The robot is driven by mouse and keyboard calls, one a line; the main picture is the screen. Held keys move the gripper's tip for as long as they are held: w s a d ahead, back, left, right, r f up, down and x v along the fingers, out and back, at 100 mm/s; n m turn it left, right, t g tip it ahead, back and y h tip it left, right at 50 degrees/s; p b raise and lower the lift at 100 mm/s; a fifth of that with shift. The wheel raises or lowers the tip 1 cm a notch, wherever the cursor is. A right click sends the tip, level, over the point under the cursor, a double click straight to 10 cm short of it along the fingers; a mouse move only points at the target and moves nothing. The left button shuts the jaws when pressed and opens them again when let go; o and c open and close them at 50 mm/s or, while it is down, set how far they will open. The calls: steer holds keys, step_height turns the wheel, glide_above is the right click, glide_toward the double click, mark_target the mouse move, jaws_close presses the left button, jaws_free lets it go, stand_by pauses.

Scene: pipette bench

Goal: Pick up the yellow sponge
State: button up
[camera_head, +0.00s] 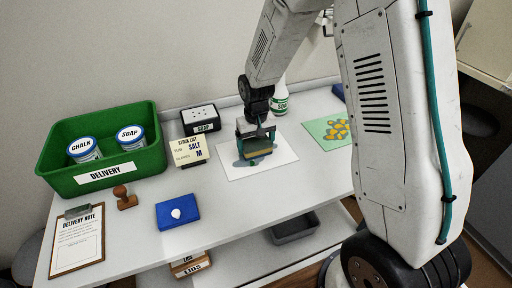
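My gripper (256,150) points down over a white sheet (230,170) near the back middle of the bench. A small block with a yellow band (259,155) shows at its fingertips, low over the sheet; it appears to be the yellow sponge. Most of the block is hidden by the dark green and grey fingers. I cannot tell whether the fingers are closed on it or only around it. A dark shadow lies on the sheet at the block's left. I cannot tell whether the block touches the sheet.
A green delivery crate (100,176) holding two jars stands at the left. A dark soap box (200,118), stock list card (189,151), stamp (125,198), blue pad (178,211) and clipboard (78,243) lie nearby. A white bottle (281,103) stands behind my gripper. A green picture card (327,131) lies right.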

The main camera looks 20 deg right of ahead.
mark_target(256, 143)
steer(key=shift+c, duration=0.3)
steer(key=shift+r, duration=0.45)
steer(key=r, duration=0.3)
steer(key=shift+s, duration=0.2)
steer(key=s, duration=1)
steer(key=s+r, duration=0.1)
steer(key=s, duration=0.4)
steer(key=shift+s, duration=0.3)
